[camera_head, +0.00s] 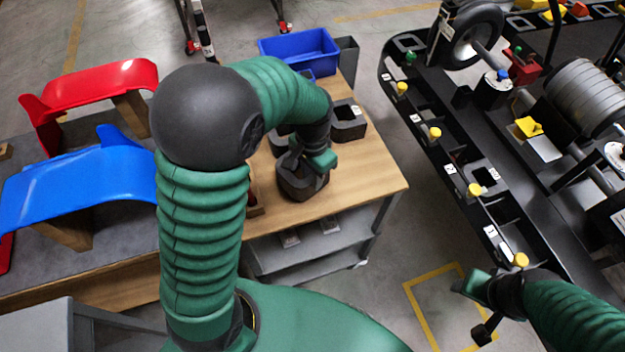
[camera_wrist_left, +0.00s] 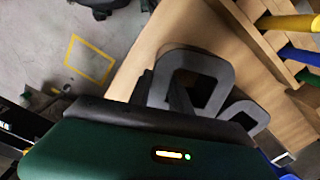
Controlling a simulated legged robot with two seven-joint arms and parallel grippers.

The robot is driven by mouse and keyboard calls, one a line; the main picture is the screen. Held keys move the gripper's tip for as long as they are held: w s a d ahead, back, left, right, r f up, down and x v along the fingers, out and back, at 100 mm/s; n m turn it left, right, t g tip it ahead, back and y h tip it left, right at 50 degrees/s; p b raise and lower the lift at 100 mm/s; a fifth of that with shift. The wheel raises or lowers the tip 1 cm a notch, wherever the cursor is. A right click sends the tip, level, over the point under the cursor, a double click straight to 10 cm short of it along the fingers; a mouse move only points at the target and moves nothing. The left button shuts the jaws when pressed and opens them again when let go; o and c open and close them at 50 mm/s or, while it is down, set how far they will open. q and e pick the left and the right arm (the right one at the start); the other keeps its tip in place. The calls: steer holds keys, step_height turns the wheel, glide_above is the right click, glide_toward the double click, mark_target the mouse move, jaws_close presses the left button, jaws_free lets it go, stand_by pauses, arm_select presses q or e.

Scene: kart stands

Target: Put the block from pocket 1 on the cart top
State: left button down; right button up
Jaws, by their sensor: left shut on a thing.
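My left gripper (camera_head: 312,158) is shut on a dark hollow block (camera_head: 303,184) at the front part of the wooden cart top (camera_head: 375,175). The block looks low over or on the wood; I cannot tell whether it touches. In the left wrist view a grey hollow block (camera_wrist_left: 217,70) shows beyond the gripper's dark edge, over the wood. Label 1 (camera_head: 491,231) is on the black kart frame at right, and the pocket beside it (camera_head: 497,207) looks empty. My right gripper (camera_head: 474,307) is open and empty above the floor, beside the frame.
Another dark hollow block (camera_head: 348,133) stands on the cart top behind the held one, with a blue bin (camera_head: 300,45) at the back. Yellow knobs (camera_head: 475,189) line the kart frame. Red (camera_head: 95,88) and blue (camera_head: 80,185) panels lie at left. The cart top's right side is clear.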

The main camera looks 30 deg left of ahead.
arm_select(q)
steer(key=d+f, duration=0.2)
steer(key=shift+d, duration=0.5)
steer(key=shift+f, duration=0.1)
steer(key=c, duration=1.6)
jaws_free()
steer(key=shift+a+f, duration=0.1)
steer(key=shift+a, duration=0.3)
steer(key=o, duration=0.4)
steer(key=shift+a+f, duration=0.15)
steer(key=shift+a, duration=0.45)
steer(key=shift+d, duration=0.55)
steer(key=shift+d+r, duration=0.15)
steer(key=shift+r, duration=0.25)
step_height(320, 180, up, 11)
steer(key=p, duration=0.1)
steer(key=s+d+f+n+t, duration=0.1)
steer(key=s+f, duration=0.1)
steer(key=s+f+n, duration=0.1)
steer(key=s+f, duration=0.2)
steer(key=s+d+f+n+t, duration=0.1)
steer(key=s+f, duration=0.1)
steer(key=s, duration=0.1)
steer(key=shift+s+d+f+n+t, duration=0.2)
steer(key=shift+d+n+t, duration=0.1)
steer(key=shift+d, duration=0.05)
arm_select(e)
steer(key=shift+d+r, duration=0.35)
steer(key=shift+d, duration=0.45)
